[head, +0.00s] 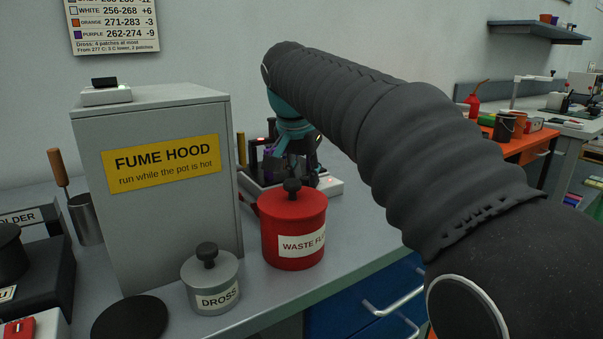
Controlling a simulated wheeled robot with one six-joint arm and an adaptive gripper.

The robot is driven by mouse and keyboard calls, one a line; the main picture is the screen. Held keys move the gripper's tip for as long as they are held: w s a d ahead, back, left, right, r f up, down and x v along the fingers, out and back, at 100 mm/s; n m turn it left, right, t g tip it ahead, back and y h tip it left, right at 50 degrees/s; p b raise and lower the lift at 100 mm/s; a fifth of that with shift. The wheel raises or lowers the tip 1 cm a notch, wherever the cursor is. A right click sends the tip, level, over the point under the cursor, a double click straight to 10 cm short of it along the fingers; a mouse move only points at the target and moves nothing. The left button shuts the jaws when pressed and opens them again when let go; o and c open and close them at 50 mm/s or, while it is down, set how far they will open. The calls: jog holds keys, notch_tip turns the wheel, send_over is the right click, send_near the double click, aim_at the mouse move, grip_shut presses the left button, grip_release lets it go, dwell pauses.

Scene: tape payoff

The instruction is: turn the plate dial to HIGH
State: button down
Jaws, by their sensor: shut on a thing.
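My gripper (297,172) points down at the back of the bench, behind the red waste can, above or at a low pale device (328,185) with small red lights. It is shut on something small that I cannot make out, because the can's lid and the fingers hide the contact. No plate dial or HIGH mark can be read in the head view. I cannot tell whether the pale device is the plate or whether the held thing is its dial.
A red waste can (292,240) stands just in front of my gripper. A grey fume hood box (155,200) and a dross pot (211,280) are to its left. Dark upright parts (252,158) stand close beside my gripper. Bare bench lies right of the can.

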jog(key=c, duration=1)
grip_release()
jog(key=shift+o, duration=0.2)
jog(key=shift+r, duration=0.3)
jog(key=v, duration=1.1)
jog(key=shift+s+a+r, duration=0.1)
jog(key=shift+r, duration=0.05)
